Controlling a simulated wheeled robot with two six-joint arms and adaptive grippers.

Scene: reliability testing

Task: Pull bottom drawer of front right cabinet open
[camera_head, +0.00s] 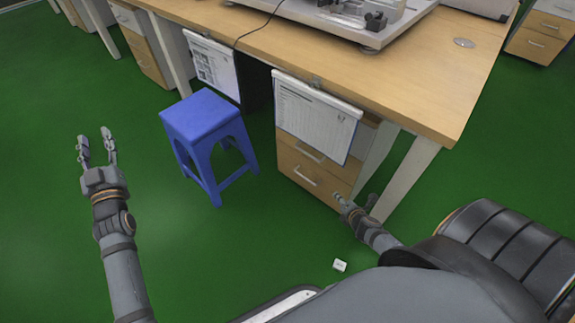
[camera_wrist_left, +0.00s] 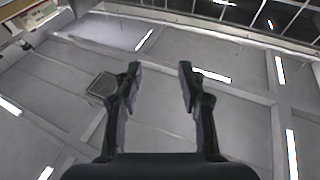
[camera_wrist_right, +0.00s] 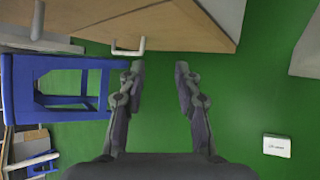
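The front right cabinet (camera_head: 282,146) stands under the desk, with wooden drawer fronts and pale bar handles. Its bottom drawer (camera_head: 291,184) looks flush and shut, with a handle (camera_head: 305,178). In the right wrist view, a bar handle (camera_wrist_right: 128,49) on a wooden front lies above and left of the fingertips, apart from them. My right gripper (camera_head: 346,203) is at the drawer's lower right; its fingers are apart and empty in the right wrist view (camera_wrist_right: 158,68). My left gripper (camera_head: 96,146) is open and empty, raised over the floor at the left.
A blue stool (camera_head: 203,118) stands left of the cabinet. A paper sheet (camera_head: 316,113) hangs over the cabinet's upper part. Pale desk legs (camera_head: 408,178) stand to the right. A small white box (camera_head: 340,265) lies on the green floor, which is otherwise clear before the drawers.

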